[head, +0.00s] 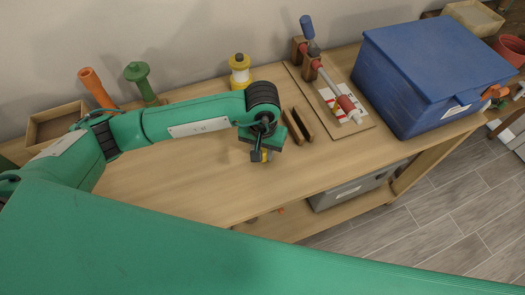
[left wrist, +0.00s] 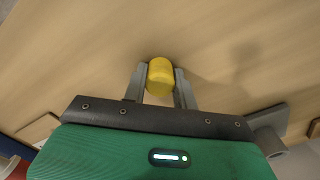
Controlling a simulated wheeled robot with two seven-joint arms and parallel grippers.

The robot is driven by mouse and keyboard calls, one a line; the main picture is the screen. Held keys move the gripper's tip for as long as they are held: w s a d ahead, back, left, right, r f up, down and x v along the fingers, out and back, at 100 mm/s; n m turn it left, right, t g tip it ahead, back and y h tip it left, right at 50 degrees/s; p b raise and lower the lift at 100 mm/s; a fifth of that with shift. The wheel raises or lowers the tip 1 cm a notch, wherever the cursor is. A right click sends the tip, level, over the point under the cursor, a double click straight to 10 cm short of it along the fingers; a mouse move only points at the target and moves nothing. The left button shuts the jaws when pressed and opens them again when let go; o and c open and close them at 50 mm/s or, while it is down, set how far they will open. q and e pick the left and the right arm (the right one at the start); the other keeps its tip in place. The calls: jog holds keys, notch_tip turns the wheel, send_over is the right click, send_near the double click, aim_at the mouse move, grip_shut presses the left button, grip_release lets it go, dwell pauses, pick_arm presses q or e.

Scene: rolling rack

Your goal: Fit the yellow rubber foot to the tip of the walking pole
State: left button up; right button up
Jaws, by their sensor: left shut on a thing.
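The yellow rubber foot (left wrist: 160,75) is between the two grey fingers of my left gripper (left wrist: 160,90) in the left wrist view. The fingers are shut on its sides. In the head view the left gripper (head: 262,156) hangs above the table, left of the wooden strips, and only a bit of the yellow foot (head: 266,155) shows. What looks like the walking pole (head: 327,78) rests tilted on wooden supports, with a blue grip at the back and a red part near its front end. The foot and pole are apart. My right gripper is not in view.
A large blue lidded box (head: 430,75) stands right of the pole. A yellow-and-white container (head: 240,72), green turned piece (head: 142,82), orange piece (head: 97,88) and wooden tray (head: 55,123) line the back. Bare tabletop (head: 190,180) lies in front. A grey case (head: 355,188) sits below.

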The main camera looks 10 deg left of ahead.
pick_arm(q)
jog(key=shift+r, duration=0.1)
